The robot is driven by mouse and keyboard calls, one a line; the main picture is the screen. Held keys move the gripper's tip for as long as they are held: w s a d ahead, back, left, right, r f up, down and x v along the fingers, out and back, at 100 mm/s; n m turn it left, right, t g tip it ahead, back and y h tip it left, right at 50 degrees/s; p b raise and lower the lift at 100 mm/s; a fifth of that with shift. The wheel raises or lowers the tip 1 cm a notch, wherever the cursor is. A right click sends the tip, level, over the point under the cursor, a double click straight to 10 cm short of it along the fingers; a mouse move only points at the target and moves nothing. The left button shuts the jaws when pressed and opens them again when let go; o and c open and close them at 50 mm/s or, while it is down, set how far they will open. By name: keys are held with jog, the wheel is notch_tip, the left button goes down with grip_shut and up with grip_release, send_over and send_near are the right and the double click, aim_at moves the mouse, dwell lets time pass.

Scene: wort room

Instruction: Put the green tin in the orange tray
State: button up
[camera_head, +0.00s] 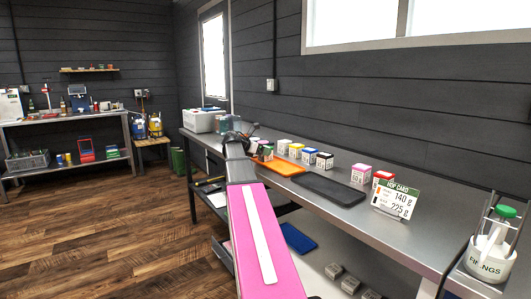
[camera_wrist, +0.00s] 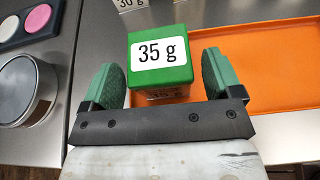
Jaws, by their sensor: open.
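The green tin (camera_wrist: 160,62) is a cube with a white "35 g" label on top. In the wrist view it stands upright between the two green finger pads of my gripper (camera_wrist: 170,78). The gripper is open, with a gap showing on each side of the tin. The orange tray (camera_wrist: 265,65) lies to the right of the tin and runs behind my right finger. Whether the tin's base touches the tray's left rim is hidden. In the head view the orange tray (camera_head: 279,168) is on the steel bench, and my gripper (camera_head: 238,140) is at its left, small and partly hidden by my arm.
A row of tins (camera_head: 309,156) stands along the bench behind the tray. A black mat (camera_head: 330,191) lies to its right, with a hop card sign (camera_head: 395,198) beyond. In the wrist view a round container (camera_wrist: 28,88) and a panel with pink and white discs (camera_wrist: 28,22) are at left.

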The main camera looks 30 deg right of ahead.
jog(key=v, duration=0.9)
jog(key=s+a+f+m+y, duration=0.35)
jog(key=a+f, duration=0.45)
jog(key=f, duration=0.4)
jog(key=s+a+f+m+y, duration=0.35)
jog(key=a+f, duration=0.35)
jog(key=f, duration=0.6)
jog(key=s+a+f+m+g+y, duration=0.1)
jog(key=s+a+f+m+y, duration=0.5)
jog(key=s+a+f+m, duration=0.6)
jog(key=s+a+f, duration=0.5)
jog(key=a, duration=0.1)
jog(key=shift+a+y, duration=0.25)
jog(key=shift+y, duration=0.05)
jog(key=shift+f, duration=0.1)
